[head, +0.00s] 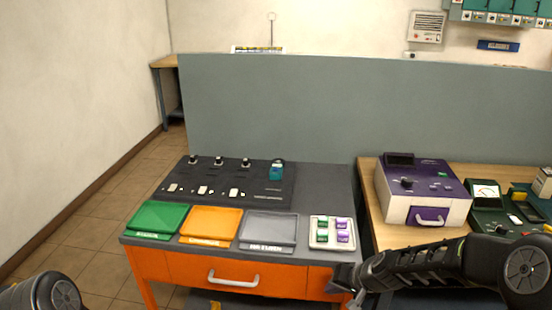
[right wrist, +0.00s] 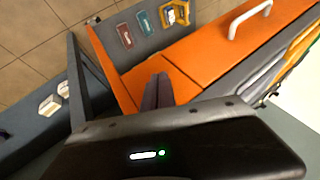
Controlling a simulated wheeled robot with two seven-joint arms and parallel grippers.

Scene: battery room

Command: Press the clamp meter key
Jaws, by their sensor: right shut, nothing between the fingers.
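A small teal device with a dark top (head: 277,171) stands at the back right of the black panel (head: 225,184); it looks like the clamp meter. Its key is too small to make out. My right gripper (head: 352,296) is low at the front right corner of the orange cabinet, well apart from the device. Its fingers (right wrist: 158,90) are shut and empty in the right wrist view, in front of the orange cabinet face. Only a dark part of my left arm shows at the bottom left; its gripper is out of the frame.
Green (head: 157,219), orange (head: 211,224) and grey (head: 268,230) trays line the cabinet's front edge, beside a white tray (head: 313,240) with several small blocks. A purple-white box (head: 428,192) and green meter (head: 487,193) stand on the wooden table. A grey partition (head: 270,105) rises behind.

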